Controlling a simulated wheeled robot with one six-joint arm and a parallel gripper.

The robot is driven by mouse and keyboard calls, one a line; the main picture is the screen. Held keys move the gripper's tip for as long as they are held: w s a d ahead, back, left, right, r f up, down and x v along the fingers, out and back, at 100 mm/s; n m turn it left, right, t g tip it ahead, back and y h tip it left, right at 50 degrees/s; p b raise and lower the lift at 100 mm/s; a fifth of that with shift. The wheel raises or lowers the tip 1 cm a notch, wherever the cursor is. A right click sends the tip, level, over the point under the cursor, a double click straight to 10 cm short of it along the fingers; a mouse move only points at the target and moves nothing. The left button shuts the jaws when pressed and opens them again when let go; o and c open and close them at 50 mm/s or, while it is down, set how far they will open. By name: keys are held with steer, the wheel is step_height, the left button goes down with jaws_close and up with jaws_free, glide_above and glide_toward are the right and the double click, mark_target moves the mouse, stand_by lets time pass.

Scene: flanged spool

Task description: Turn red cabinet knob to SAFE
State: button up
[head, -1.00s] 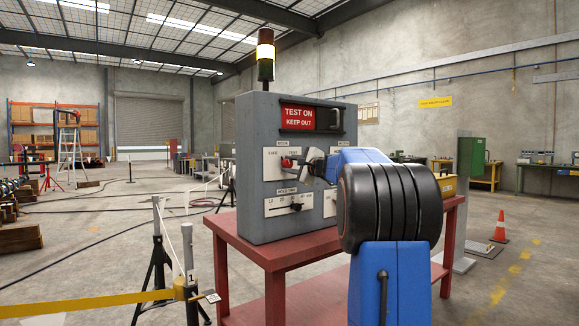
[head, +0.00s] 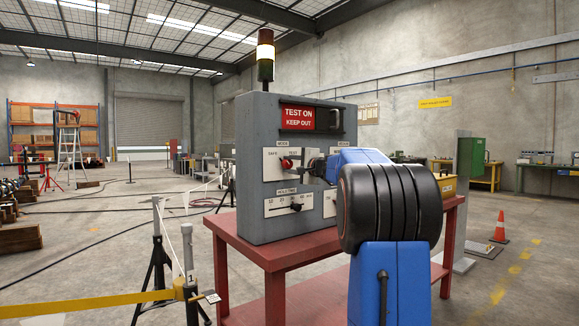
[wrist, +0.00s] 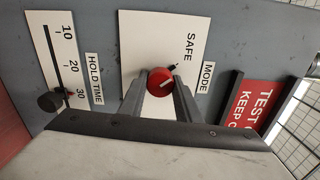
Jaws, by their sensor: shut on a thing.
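The red knob (wrist: 158,80) sits on the white MODE plate (wrist: 150,30) of the grey cabinet. In the wrist view my gripper (wrist: 160,90) has one finger on each side of the knob and is shut on it. In the head view the red knob (head: 286,163) shows left of my gripper (head: 304,166), between the SAFE and TEST labels. In the wrist view the TEST label is hidden.
The grey cabinet (head: 247,205) stands on a red table (head: 232,240). Below the knob is a HOLD TIME slider (head: 296,207). A red TEST ON KEEP OUT sign (head: 298,117) is above, and a beacon (head: 265,55) tops the cabinet. A yellow barrier tape (head: 90,304) runs at lower left.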

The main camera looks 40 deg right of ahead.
steer(key=shift+f, duration=0.15)
steer(key=o, duration=1.1)
steer(key=shift+c, duration=0.2)
steer(key=s, duration=1.7)
steer(key=shift+s, duration=0.2)
